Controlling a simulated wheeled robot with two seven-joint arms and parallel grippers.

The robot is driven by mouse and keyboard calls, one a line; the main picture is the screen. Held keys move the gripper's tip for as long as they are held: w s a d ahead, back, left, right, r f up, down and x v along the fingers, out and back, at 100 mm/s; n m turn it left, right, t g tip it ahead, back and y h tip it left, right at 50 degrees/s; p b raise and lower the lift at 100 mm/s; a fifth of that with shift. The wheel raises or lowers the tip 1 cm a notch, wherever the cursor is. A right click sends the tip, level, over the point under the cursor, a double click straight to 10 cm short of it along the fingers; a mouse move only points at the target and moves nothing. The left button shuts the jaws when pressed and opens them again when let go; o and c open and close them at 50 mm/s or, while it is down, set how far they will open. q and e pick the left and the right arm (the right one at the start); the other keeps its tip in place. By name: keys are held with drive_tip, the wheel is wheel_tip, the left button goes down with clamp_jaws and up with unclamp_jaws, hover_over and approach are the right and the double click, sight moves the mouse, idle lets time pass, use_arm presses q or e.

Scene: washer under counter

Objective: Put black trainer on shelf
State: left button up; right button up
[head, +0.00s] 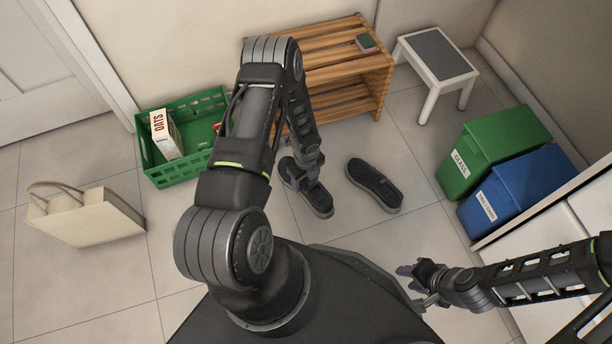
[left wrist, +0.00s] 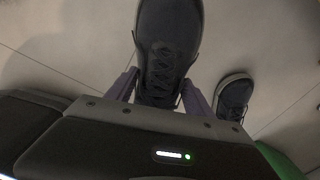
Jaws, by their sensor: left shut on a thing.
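Two black trainers with pale-edged soles are in the head view. My left gripper (head: 311,181) is shut on the left trainer (head: 318,200), near its middle. In the left wrist view that trainer (left wrist: 168,35) sits between the two fingers, laces facing the camera. I cannot tell whether it is lifted off the floor. The other trainer (head: 375,186) lies on the floor to the right, and also shows in the left wrist view (left wrist: 234,94). The slatted wooden shelf (head: 340,75) stands against the wall behind. My right gripper (head: 421,285) is at the lower right, away from the trainers; its jaw opening is unclear.
A green crate (head: 187,178) with an oats box (head: 165,134) stands left of my left arm. A cream bag (head: 90,218) is farther left. A small box (head: 366,43) lies on the shelf top. A step stool (head: 437,58), green bin (head: 490,150) and blue bin (head: 520,190) stand right.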

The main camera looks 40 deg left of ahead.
use_arm(q)
drive_tip(key=w+a+r+n, duration=0.2)
drive_tip(key=w+r+n, duration=0.2)
drive_tip(key=w+r, duration=0.3)
drive_tip(key=shift+w+r+n, duration=0.3)
drive_tip(key=shift+w+r, duration=0.1)
drive_tip(key=shift+w, duration=0.15)
drive_tip(key=w+r+n, duration=0.1)
drive_tip(key=w+r, duration=0.1)
drive_tip(key=r, duration=0.1)
drive_tip(key=w+d+r+n, duration=0.1)
drive_tip(key=w+r+n, duration=0.1)
drive_tip(key=r, duration=0.1)
drive_tip(key=w+r+n, duration=0.1)
drive_tip(key=w+r, duration=0.1)
drive_tip(key=r, duration=0.1)
drive_tip(key=shift+w+d+r+n, duration=0.15)
drive_tip(key=shift+r+n, duration=0.1)
drive_tip(key=shift+n, duration=0.15)
drive_tip(key=shift+c, duration=0.2)
drive_tip(key=w+d+r+n, duration=0.1)
drive_tip(key=d+r+n, duration=0.3)
drive_tip(key=r, duration=0.5)
drive_tip(key=w+d+r+n, duration=0.1)
drive_tip(key=d+r+n, duration=0.3)
drive_tip(key=r, duration=0.5)
drive_tip(key=w+d+r+n, duration=0.2)
drive_tip(key=d+r+n, duration=0.2)
drive_tip(key=r, duration=0.6)
drive_tip(key=shift+d, duration=0.65)
